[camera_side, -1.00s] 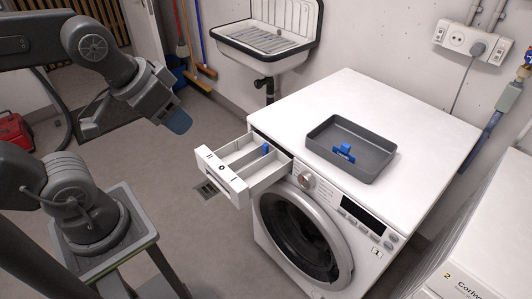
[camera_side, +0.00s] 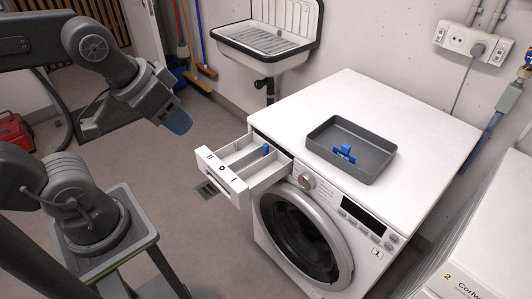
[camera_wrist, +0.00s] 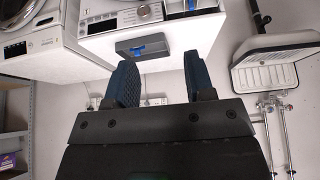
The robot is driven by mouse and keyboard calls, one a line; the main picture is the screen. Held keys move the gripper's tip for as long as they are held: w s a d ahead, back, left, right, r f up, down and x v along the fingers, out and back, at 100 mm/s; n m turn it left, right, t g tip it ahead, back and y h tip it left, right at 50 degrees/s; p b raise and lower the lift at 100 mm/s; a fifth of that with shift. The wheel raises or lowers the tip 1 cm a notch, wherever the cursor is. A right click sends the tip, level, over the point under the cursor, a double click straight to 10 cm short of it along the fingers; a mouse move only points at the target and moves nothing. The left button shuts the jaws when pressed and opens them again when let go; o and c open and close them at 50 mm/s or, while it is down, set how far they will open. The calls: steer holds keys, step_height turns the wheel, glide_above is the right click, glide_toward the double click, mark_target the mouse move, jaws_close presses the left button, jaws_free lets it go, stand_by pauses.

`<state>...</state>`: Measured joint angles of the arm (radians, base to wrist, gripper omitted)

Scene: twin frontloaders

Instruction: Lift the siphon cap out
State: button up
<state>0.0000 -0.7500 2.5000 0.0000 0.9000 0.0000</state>
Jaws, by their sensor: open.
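The detergent drawer (camera_side: 222,176) is pulled out of the front washing machine. A small blue piece (camera_side: 266,149), which looks like the siphon cap, sits in a compartment at its inner end. Another blue piece (camera_side: 344,153) lies in a grey tray (camera_side: 372,170) on the machine's top. My gripper (camera_side: 178,122) hangs in the air to the left of the drawer and above it, apart from everything. In the wrist view its two blue fingers (camera_wrist: 157,82) are spread with nothing between them. The drawer (camera_wrist: 184,14) is at the top edge there, partly cut off.
The washing machine (camera_side: 428,122) has a clear white top around the tray. A second machine (camera_side: 496,245) stands at the lower right. A sink (camera_side: 265,42) hangs on the back wall. Brooms (camera_side: 204,40) lean beside it. The floor left of the drawer is open.

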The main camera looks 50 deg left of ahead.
steer(key=g, duration=0.6)
glide_above(265, 145)
step_height(265, 145, down, 16)
steer(key=r, duration=0.1)
step_height(265, 145, down, 15)
steer(key=shift+r, duration=0.1)
steer(key=shift+c, duration=0.4)
jaws_close()
